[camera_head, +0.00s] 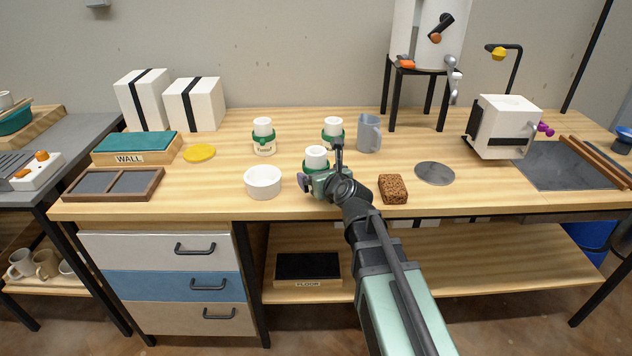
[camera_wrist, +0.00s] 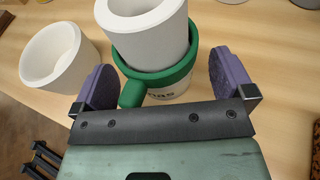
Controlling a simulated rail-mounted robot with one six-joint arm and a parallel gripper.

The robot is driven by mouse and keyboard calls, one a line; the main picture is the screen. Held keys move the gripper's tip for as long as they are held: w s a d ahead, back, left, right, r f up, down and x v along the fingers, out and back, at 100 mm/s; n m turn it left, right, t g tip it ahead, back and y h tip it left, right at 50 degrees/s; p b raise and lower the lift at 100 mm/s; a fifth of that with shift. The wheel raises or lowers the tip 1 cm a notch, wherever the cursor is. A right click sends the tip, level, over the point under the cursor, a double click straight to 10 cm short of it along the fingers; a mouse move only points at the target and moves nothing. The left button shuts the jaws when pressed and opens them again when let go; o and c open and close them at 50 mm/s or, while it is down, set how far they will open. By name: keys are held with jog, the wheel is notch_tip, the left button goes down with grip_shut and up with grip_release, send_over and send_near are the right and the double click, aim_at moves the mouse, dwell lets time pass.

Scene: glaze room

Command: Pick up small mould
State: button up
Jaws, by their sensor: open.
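A white, hollow cylindrical piece (camera_head: 316,153) sits inside a green-banded white holder (camera_head: 309,166) near the front of the bench. Two similar pairs stand behind it: a white piece (camera_head: 263,125) at back left and another (camera_head: 333,123) at back right. I cannot tell which is the small mould. My gripper (camera_head: 318,177) is at the front pair. In the wrist view, its purple fingers (camera_wrist: 166,76) are open on either side of the green holder (camera_wrist: 160,78), with the white piece (camera_wrist: 148,30) beyond. Nothing is gripped. The holder's label is only partly visible.
A white bowl (camera_head: 262,182) stands close to the left of my gripper. A brown sponge (camera_head: 393,189) and a grey disc (camera_head: 435,173) lie to the right. A grey mug (camera_head: 369,133) stands behind. The bench is clear between the bowl and the yellow disc (camera_head: 199,153).

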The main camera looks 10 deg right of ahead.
jog(key=c, duration=1)
notch_tip(320, 180, up, 20)
jog(key=p, duration=2)
jog(key=shift+r, duration=0.15)
